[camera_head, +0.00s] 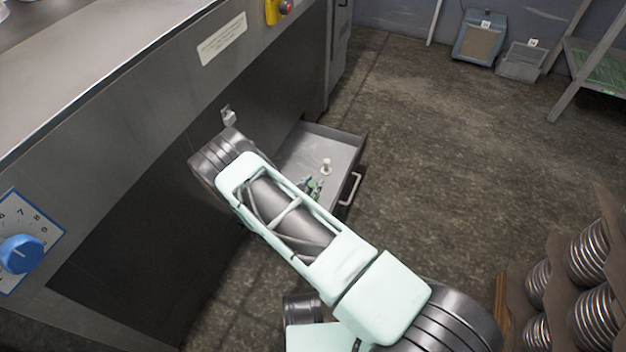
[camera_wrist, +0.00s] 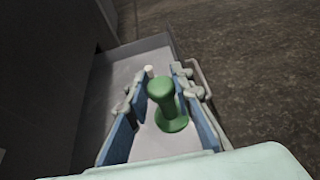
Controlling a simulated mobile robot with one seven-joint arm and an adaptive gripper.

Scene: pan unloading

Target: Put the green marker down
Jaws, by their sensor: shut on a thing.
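The green marker (camera_wrist: 163,103) is a peg with a rounded top and a wide round base. It sits between the two blue finger pads of my gripper (camera_wrist: 159,76), which is shut on it. In the wrist view it is over the floor of an open grey drawer (camera_wrist: 95,120); whether its base touches that floor I cannot tell. In the head view the drawer (camera_head: 345,136) is pulled out from the machine. My gripper (camera_head: 311,187) is inside or just above it, partly hidden by my arm.
A white marker (camera_head: 326,166) stands in the drawer and also shows in the wrist view (camera_wrist: 150,71) beyond the green one. The drawer has a handle (camera_head: 350,188) at its front. The machine wall (camera_head: 150,170) is close on the left. Springs (camera_head: 588,255) are at the lower right.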

